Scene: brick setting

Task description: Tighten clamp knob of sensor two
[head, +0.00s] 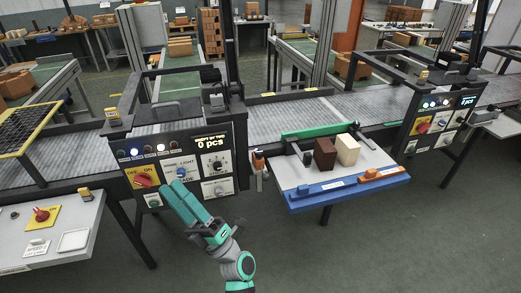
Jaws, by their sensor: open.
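A small orange-and-black part on a bracket (258,160) sits at that panel's right edge, to the right of my fingers. Small yellow-topped devices stand on the left frame (113,116) and the right frame (423,77). No label shows which is sensor two, and I cannot make out its clamp knob.
A blue-edged tray table (330,191) holds a brown block (325,153) and a cream block (347,149). A grey conveyor (290,119) runs behind. A side table with a red knob (42,215) stands at left. Floor is clear at lower right.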

